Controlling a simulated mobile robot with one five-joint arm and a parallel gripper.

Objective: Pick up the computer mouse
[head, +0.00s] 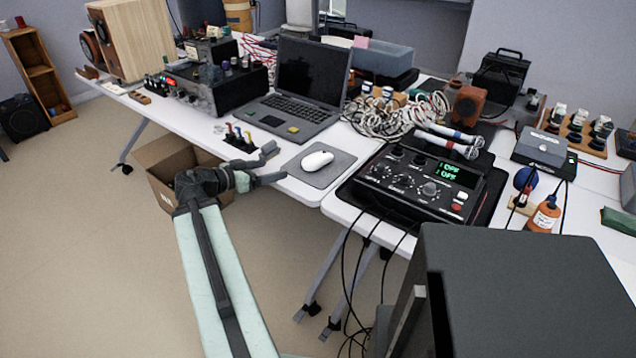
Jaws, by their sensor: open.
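A white computer mouse (317,161) lies on a dark grey mouse pad (332,176) near the front edge of the white table (300,192). My gripper (277,163) is open and empty, just left of the mouse pad at the table's front edge. Its jaws point right toward the mouse and are apart from it. My arm reaches up from the bottom of the view.
A laptop (297,92) stands behind the mouse pad. A black device with a green display (425,185) sits close on the right. Small coloured plugs (238,137) lie behind my gripper. A cardboard box (165,155) stands below the table edge.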

